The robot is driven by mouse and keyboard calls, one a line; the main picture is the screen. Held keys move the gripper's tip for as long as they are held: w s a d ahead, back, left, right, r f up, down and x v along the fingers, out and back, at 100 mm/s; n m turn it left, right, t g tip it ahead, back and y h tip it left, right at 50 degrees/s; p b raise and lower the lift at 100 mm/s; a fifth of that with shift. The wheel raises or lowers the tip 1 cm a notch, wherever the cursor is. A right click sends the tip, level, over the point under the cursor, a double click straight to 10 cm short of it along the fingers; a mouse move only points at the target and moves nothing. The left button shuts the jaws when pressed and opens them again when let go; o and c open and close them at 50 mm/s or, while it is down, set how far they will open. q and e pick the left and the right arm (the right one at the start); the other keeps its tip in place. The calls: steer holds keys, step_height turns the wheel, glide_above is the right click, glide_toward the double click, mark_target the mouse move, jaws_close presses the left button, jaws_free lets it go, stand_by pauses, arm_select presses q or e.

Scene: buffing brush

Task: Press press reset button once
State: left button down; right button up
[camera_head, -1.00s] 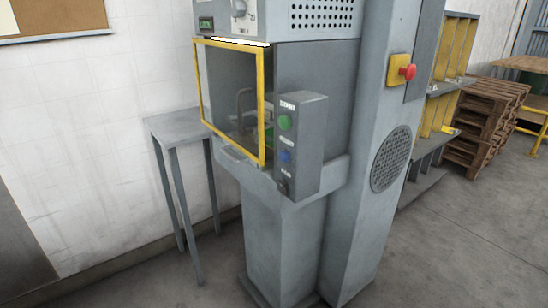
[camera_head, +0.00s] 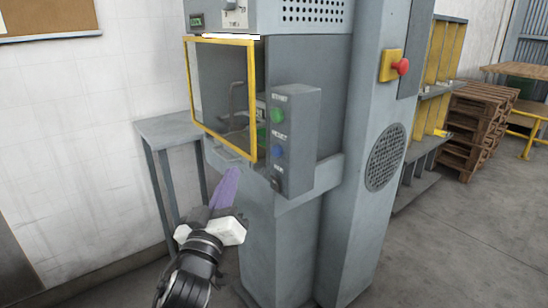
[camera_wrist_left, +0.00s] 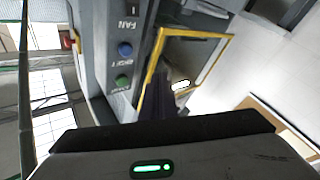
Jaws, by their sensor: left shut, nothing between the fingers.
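The reset button is a blue round button (camera_head: 278,152) in the middle of a grey control box (camera_head: 303,140) on the front of the machine. A green start button (camera_head: 277,115) sits above it and a small dark control (camera_head: 276,183) below. My left gripper (camera_head: 229,178), with long purple-grey fingers, is shut and empty. In the head view it shows left of and lower than the button, apart from it. My right gripper is out of view.
A yellow-framed guard window (camera_head: 251,100) stands just left of the control box. A red emergency button (camera_head: 402,66) on a yellow housing is on the column at right. A narrow grey table (camera_head: 172,128) stands left of the machine. Wooden pallets (camera_head: 478,110) are farther right.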

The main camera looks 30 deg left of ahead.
mark_target(276, 151)
arm_select(q)
steer(key=shift+s+a+r+n+y, duration=0.1)
steer(key=shift+a+r+n+y, duration=0.1)
steer(key=shift+r, duration=0.2)
steer(key=shift+a+r+n+y, duration=0.1)
steer(key=shift+r+y, duration=0.1)
steer(key=shift+r, duration=0.2)
steer(key=w+d+b, duration=0.2)
steer(key=w+d, duration=0.1)
steer(key=w, duration=0.5)
steer(key=shift+d, duration=0.2)
stand_by(1.4)
steer(key=shift+w+b, duration=0.15)
steer(key=shift+b, duration=0.15)
